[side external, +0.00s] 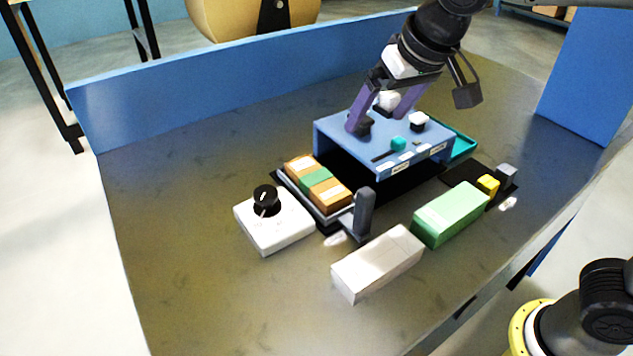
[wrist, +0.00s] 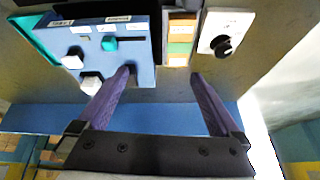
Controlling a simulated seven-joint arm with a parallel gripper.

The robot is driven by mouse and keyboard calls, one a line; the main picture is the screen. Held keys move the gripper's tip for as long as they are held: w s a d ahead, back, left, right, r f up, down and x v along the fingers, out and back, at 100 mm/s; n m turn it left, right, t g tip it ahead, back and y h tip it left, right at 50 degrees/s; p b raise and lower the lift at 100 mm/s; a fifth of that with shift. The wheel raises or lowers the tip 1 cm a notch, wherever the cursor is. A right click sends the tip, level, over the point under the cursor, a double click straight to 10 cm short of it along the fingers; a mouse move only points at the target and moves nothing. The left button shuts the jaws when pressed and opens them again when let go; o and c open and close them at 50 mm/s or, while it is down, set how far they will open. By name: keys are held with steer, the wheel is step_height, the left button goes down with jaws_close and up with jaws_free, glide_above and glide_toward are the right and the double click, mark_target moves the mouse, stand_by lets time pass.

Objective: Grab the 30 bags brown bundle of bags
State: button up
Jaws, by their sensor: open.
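A brown bundle with a green band around its middle (side external: 318,183) lies in a shallow tray (side external: 284,180) on the table, left of a blue box with controls. Its labels are too small to read. It also shows in the wrist view (wrist: 180,48), at the top just right of centre, beyond my fingertips. My gripper (side external: 380,121) has purple fingers spread apart with nothing between them. In the side view it is at the blue box's top, to the right of the bundle. In the wrist view my gripper (wrist: 162,76) has one fingertip over the box's edge.
The blue control box (side external: 345,132) carries white knobs and a teal slider. A white box with a black dial (side external: 272,220) stands left of the bundle. A dark upright post (side external: 364,212), a white block (side external: 376,263) and a green block (side external: 450,213) stand in front. The table's left is clear.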

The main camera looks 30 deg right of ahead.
steer(key=n, duration=0.1)
glide_toward(329, 190)
steer(key=shift+w+f+g, duration=0.4)
steer(key=shift+w+f, duration=0.6)
steer(key=shift+f, duration=0.05)
steer(key=shift+x, duration=2.9)
steer(key=shift+s+d, duration=0.1)
steer(key=shift+s, duration=0.15)
steer(key=shift+c, duration=0.2)
steer(key=c, duration=1.4)
steer(key=shift+o, duration=0.2)
